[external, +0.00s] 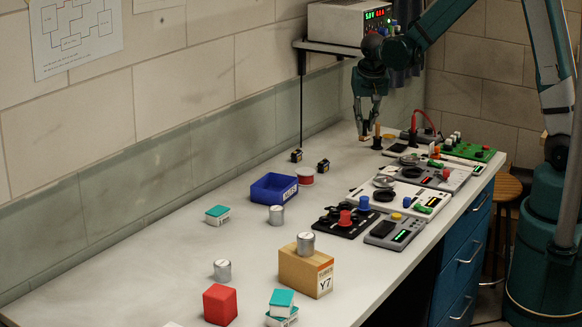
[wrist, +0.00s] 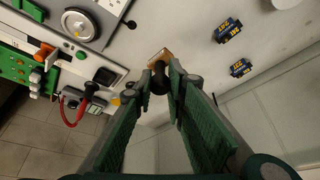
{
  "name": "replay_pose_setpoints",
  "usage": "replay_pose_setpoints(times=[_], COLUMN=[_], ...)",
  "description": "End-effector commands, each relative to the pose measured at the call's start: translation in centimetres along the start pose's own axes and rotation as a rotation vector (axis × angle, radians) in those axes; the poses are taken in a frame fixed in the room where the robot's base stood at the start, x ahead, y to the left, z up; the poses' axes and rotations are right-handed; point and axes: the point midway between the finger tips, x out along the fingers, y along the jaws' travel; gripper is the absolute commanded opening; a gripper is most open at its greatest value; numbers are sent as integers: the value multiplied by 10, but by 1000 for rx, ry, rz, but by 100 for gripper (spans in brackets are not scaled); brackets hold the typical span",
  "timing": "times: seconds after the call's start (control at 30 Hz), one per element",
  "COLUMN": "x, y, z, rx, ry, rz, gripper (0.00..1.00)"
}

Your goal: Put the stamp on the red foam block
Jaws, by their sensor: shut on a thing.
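The stamp (wrist: 160,58) has a pale wooden base and a dark handle in the wrist view. My gripper (wrist: 162,85) is shut on its dark handle, with the wooden base beyond the fingertips. In the external view my gripper (external: 367,128) is at the far end of the bench by the wall, pointing down, and a small tan part of the stamp (external: 364,137) shows at its tips. I cannot tell whether the stamp touches the bench. The red foam block (external: 220,304) sits at the near end of the bench, far from my gripper, with its top bare.
A wooden block (external: 305,272) with a can (external: 306,243) on top stands right of the red block. Stacked teal-and-white boxes (external: 282,305) are close beside it. A blue bin (external: 273,188) lies mid-bench. Several devices line the right edge. Two batteries (wrist: 228,30) lie near my gripper.

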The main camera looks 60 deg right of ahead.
Motion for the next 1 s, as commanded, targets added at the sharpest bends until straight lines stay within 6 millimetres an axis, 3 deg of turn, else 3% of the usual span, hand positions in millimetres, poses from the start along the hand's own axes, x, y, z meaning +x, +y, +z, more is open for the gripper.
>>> replay_pose_setpoints(times=[0.17, 0.37, 0.67, 1.0], x=[-3, -12, -35, -65], y=[-12, -43, -112, -190], z=[4, 16, 50, 102], rx=[-17, -62, -167, -291], ry=[0, 0, 0, -1], rz=[-7, -26, -68, -120], gripper=[2, 2, 2, 2])
